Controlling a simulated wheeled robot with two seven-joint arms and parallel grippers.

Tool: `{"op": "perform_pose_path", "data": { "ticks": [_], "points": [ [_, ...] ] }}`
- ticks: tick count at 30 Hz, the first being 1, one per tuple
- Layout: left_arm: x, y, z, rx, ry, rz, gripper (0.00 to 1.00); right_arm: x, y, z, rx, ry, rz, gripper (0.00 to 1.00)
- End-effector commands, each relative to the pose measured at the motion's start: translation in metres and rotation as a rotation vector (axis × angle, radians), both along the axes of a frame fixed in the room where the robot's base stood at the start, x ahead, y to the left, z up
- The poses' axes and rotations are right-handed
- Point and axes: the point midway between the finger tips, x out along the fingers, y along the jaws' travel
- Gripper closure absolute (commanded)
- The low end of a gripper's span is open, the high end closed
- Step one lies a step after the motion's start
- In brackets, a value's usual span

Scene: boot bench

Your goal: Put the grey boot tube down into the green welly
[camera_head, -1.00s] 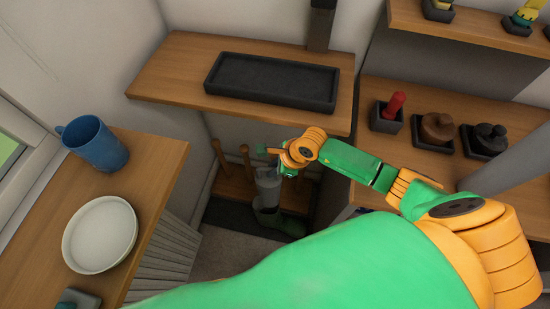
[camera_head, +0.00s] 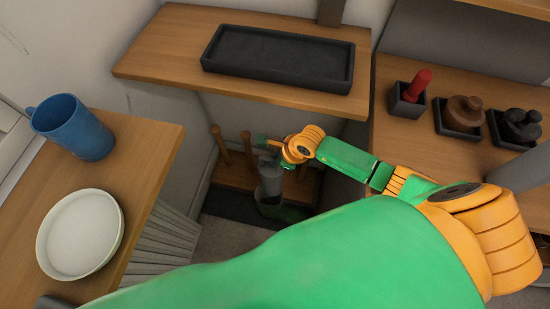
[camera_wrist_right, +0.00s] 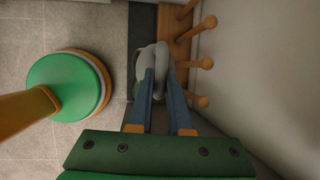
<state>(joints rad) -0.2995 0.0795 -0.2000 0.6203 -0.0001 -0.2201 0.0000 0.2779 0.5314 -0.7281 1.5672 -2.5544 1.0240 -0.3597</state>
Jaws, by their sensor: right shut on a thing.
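The grey boot tube (camera_head: 270,180) hangs upright below the shelf in the head view. My right gripper (camera_head: 284,157) is shut on its upper part. In the right wrist view the fingers (camera_wrist_right: 160,85) reach either side of the pale grey tube (camera_wrist_right: 151,62). The green welly (camera_head: 284,211) stands on the floor directly under the tube. The tube's lower end meets the welly's opening in the head view; how far inside it is, I cannot tell. Most of the welly is hidden behind my right arm and the tube. My left gripper is out of view.
A rack with wooden pegs (camera_head: 249,150) stands behind the welly, close to the wall. A shelf with a black tray (camera_head: 278,57) overhangs it. A blue mug (camera_head: 75,128) and a white plate (camera_head: 80,234) sit on the left counter. Small holders line the right bench.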

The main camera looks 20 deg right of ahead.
Motion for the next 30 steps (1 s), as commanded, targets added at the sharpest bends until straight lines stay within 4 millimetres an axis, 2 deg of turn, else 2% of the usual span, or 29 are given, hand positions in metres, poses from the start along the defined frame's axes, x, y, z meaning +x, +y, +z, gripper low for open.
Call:
{"op": "perform_pose_path", "data": {
  "ticks": [30],
  "points": [
    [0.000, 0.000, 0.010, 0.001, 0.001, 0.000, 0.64, -0.015, 0.012, 0.001, 0.001, -0.001, 0.000, 1.00]
  ]
}}
